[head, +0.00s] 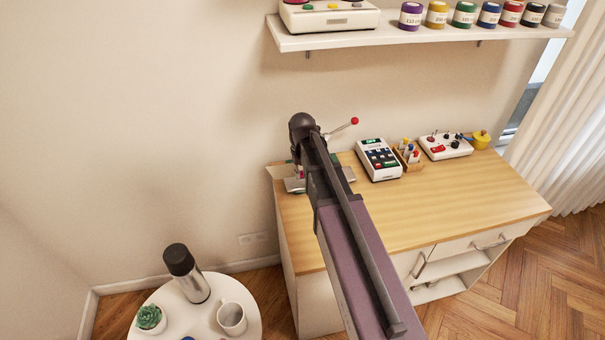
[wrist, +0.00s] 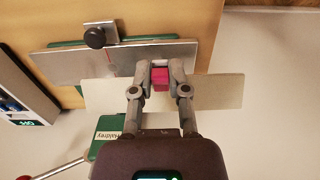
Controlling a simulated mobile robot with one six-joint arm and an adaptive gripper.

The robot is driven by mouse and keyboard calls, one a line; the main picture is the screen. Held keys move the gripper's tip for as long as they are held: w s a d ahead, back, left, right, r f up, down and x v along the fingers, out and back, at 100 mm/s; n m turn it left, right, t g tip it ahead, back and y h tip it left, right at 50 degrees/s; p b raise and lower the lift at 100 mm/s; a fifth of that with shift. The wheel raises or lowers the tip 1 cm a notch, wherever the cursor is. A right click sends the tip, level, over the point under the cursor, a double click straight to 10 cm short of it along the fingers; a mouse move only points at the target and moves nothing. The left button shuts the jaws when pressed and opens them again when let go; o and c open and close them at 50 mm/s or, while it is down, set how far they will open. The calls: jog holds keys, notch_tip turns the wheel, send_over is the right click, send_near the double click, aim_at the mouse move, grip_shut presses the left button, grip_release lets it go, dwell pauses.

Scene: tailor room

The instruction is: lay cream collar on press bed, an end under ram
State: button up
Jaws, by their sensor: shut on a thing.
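My gripper (wrist: 158,72) is shut on a small magenta block (wrist: 160,77) in the wrist view. The cream collar (wrist: 215,92), a flat pale strip, runs crosswise beneath the fingers and block. Its left end lies beside the lower edge of the press's metal bed (wrist: 65,66), slightly overlapping it in the picture; I cannot tell if they touch. A black knob (wrist: 95,37) sits at the bed's far edge. The green press body (wrist: 108,125) is partly hidden by my gripper. In the head view my arm hides most of the press.
The press lever ends in a red ball (head: 354,121). Right of it on the wooden bench (head: 430,205) stand a keypad device (head: 378,160), a small rack (head: 408,153) and a switch box (head: 446,146). A shelf (head: 420,37) hangs above. The bench's front is clear.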

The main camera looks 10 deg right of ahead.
jog(key=shift+f+b, duration=2.2)
jog(key=shift+f, duration=0.15)
jog(key=shift+f+b, duration=0.5)
jog(key=o, duration=0.8)
jog(key=shift+o, duration=0.2)
jog(key=shift+r, duration=0.15)
